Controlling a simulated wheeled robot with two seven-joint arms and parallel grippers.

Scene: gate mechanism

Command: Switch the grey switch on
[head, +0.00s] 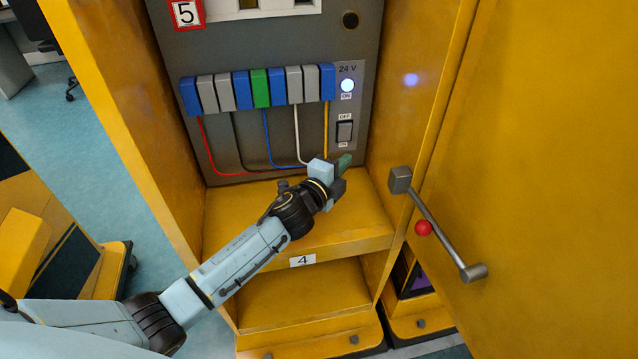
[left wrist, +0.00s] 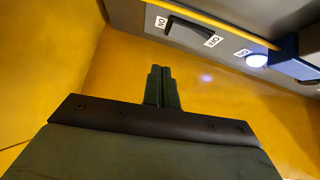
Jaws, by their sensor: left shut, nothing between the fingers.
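The grey switch (head: 344,131) is a small rocker on the 24 V strip at the right of the cabinet's back panel, with OFF above it and ON below it. It also shows at the top of the left wrist view (left wrist: 189,29). I cannot tell which side is pressed in. The round lamp (head: 347,86) above it, labelled ON, glows bluish white; it also shows in the left wrist view (left wrist: 257,60). My left gripper (head: 345,160) is shut and empty, just below the switch in the head view, with a gap to it. My right gripper is out of view.
Coloured terminal blocks (head: 260,88) with several wires sit left of the switch. A yellow shelf (head: 235,215) lies below my left gripper. The cabinet's right wall is close by.

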